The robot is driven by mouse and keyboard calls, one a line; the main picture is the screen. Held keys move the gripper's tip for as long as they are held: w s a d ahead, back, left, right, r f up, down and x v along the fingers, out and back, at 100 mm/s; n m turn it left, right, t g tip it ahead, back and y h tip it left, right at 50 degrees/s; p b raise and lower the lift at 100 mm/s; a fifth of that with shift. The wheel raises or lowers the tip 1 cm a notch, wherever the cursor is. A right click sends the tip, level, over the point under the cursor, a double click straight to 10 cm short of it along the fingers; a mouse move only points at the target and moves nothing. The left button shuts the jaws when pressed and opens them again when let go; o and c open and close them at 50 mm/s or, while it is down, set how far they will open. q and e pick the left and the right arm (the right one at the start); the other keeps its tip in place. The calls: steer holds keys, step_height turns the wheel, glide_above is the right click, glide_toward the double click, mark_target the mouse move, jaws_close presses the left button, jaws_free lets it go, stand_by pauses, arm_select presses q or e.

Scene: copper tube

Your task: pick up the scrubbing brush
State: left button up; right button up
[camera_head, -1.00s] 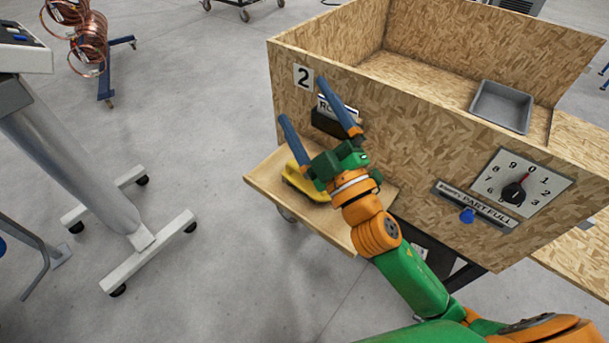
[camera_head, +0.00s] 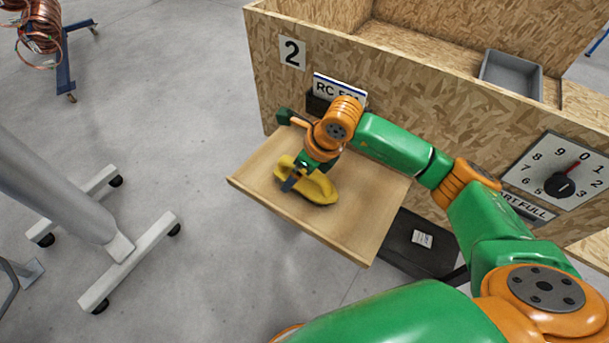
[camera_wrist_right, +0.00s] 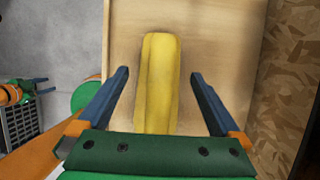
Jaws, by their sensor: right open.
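The yellow scrubbing brush (camera_head: 322,188) lies on a pale wooden shelf (camera_head: 370,220) at the front of the chipboard box. My right gripper (camera_head: 290,183) has come down over it and hides part of it in the head view. In the right wrist view, the brush (camera_wrist_right: 158,85) lies lengthwise between the two blue fingers of the open right gripper (camera_wrist_right: 160,80), with a gap on each side. Its near end is hidden by the gripper's green body. A small green and orange part of mine, seemingly my left gripper (camera_wrist_right: 35,88), shows at the left; its jaws are unclear.
The chipboard box wall (camera_head: 275,85) rises close behind the shelf, with a "2" label and a sign (camera_head: 338,90). A grey tray (camera_head: 512,75) and a dial (camera_head: 560,180) are to the right. A grey wheeled stand (camera_head: 120,240) stands on the floor at the left.

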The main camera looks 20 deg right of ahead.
steer(key=shift+w+a+f, duration=0.15)
steer(key=shift+w+f, duration=0.1)
steer(key=shift+f, duration=0.4)
steer(key=shift+r, duration=0.1)
steer(key=c, duration=1.5)
steer(key=shift+r, duration=0.1)
steer(key=shift+r+b, duration=0.3)
steer(key=shift+r, duration=0.1)
steer(key=v, duration=0.3)
steer(key=d+b+v, duration=0.1)
steer(key=v, duration=0.2)
steer(key=d+v, duration=0.1)
steer(key=v, duration=0.2)
steer(key=shift+s+f, duration=0.1)
steer(key=shift+s, duration=0.15)
steer(key=s+d+r+b, duration=0.2)
steer(key=s+d+r, duration=0.1)
steer(key=s+d, duration=0.2)
steer(key=shift+d+b, duration=0.3)
steer(key=shift+d, duration=0.45)
steer(key=shift+s+d+r, duration=0.25)
steer(key=shift+s+r, duration=0.05)
steer(key=shift+r, duration=0.15)
